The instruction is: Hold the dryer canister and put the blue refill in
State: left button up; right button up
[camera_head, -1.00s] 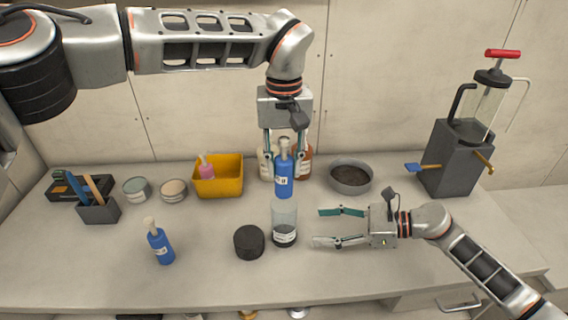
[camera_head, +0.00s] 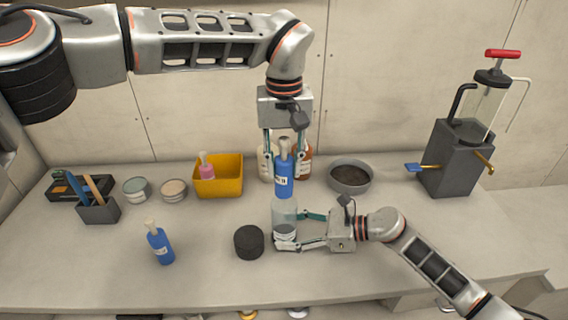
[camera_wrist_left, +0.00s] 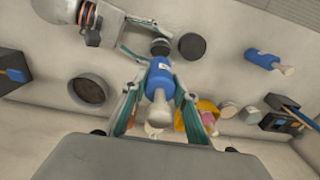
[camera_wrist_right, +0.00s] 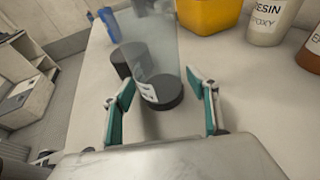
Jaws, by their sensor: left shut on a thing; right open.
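The dryer canister (camera_head: 284,215) is a clear cylinder with a dark base and white label, upright on the counter; it also shows in the right wrist view (camera_wrist_right: 160,88). My left gripper (camera_head: 284,155) is shut on a blue refill bottle (camera_head: 284,180) with a pale neck, held upright directly above the canister; the left wrist view shows this bottle (camera_wrist_left: 158,80) between the fingers. I cannot tell whether its lower end is inside the canister. My right gripper (camera_head: 300,230) is open, its fingers on either side of the canister's lower part.
A black round lid (camera_head: 249,242) lies just left of the canister. Behind are a yellow bin (camera_head: 230,180) with a pink bottle, resin and epoxy bottles (camera_wrist_right: 273,20), and a grey bowl (camera_head: 350,188). A pump stand (camera_head: 452,165) is at right.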

jog(key=shift+w+a+f, duration=0.1)
jog(key=shift+a, duration=0.15)
jog(key=shift+c, duration=0.4)
jog(key=c, duration=0.8)
